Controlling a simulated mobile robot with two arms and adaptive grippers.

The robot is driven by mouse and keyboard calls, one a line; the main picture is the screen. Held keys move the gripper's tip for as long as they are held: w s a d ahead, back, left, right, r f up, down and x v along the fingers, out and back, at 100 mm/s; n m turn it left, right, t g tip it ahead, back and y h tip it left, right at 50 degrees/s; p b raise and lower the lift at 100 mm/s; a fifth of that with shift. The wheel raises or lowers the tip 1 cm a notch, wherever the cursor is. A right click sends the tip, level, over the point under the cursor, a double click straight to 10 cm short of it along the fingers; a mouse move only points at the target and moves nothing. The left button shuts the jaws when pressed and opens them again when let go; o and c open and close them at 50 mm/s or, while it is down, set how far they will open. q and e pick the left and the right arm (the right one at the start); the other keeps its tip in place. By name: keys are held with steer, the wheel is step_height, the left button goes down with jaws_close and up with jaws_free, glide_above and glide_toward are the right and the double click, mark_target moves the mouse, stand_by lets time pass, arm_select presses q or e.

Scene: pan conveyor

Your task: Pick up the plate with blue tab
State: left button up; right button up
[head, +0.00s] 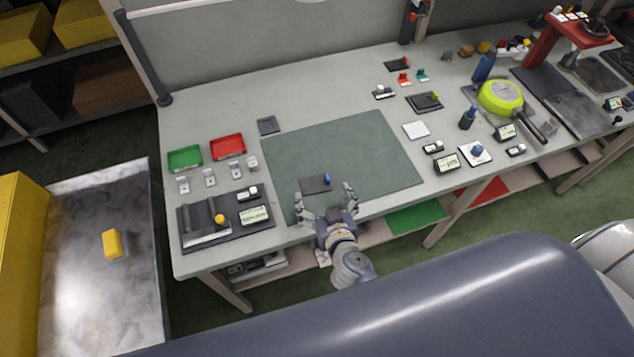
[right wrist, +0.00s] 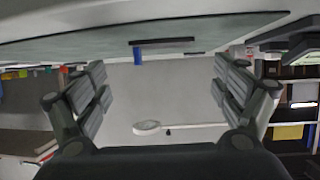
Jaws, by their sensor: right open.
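The plate with the blue tab is a dark flat plate (head: 314,185) lying near the front edge of the green mat, with its upright blue tab (head: 327,178) at the right end. In the right wrist view, which looks upside down, the plate (right wrist: 170,41) shows beyond the fingers, with the tab (right wrist: 137,55) left of centre. My right gripper (head: 323,197) is open and empty at the table's front edge, fingers spread toward the plate. It does not appear to touch the plate. My left gripper is not in view.
The green mat (head: 375,160) is otherwise clear. A dark fixture tray (head: 255,233) with a yellow knob stands to the left, near green (head: 184,158) and red (head: 228,145) trays. A lime-green round pan (head: 500,97) and small parts stand to the right.

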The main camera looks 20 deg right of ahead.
mark_target(317, 188)
steer(key=x, duration=0.6)
steer(key=shift+w+a+r, duration=0.15)
steer(key=shift+a, duration=0.1)
steer(key=shift+r, duration=0.1)
steer(key=c, duration=1.2)
